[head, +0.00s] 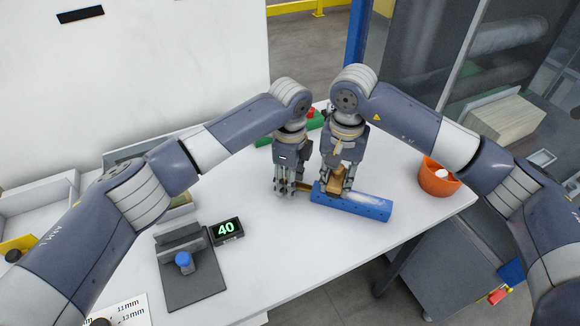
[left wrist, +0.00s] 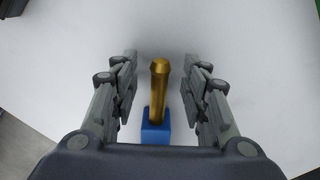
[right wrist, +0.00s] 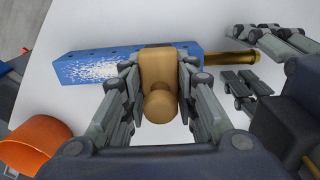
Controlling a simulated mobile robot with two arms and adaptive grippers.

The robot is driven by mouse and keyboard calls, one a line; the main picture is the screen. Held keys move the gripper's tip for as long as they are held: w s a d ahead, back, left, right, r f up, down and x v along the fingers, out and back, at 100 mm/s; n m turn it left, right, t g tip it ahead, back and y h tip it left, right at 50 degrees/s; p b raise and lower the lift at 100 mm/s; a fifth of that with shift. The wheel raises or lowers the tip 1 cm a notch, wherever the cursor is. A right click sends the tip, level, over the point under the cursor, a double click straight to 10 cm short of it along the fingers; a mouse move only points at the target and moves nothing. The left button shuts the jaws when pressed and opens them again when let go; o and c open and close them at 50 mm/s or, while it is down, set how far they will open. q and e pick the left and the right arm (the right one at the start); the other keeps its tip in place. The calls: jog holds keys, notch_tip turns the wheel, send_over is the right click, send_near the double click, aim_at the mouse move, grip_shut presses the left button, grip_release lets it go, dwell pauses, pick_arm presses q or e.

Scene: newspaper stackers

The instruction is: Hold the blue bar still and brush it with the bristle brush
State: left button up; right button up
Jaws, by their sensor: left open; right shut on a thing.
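The blue bar (head: 360,206) lies on the white table, with a pale speckled patch on its top. The patch also shows on the bar in the right wrist view (right wrist: 90,68). A brass rod (left wrist: 159,90) sticks out of the bar's left end. My left gripper (head: 290,192) is open, and its fingers stand on both sides of the rod, apart from it. My right gripper (head: 335,190) is shut on the wooden bristle brush (right wrist: 158,80), which is over the bar. The bristles are hidden, so I cannot tell whether they touch the bar.
An orange pot (head: 438,178) with something white inside stands at the table's right edge. A small display reading 40 (head: 226,230) and a grey fixture with a blue knob (head: 184,262) are at front left. Green and red items (head: 312,118) lie behind my grippers. The front middle of the table is clear.

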pick_arm(q)
jog(key=shift+f, duration=0.5)
grip_shut()
dwell(0.8)
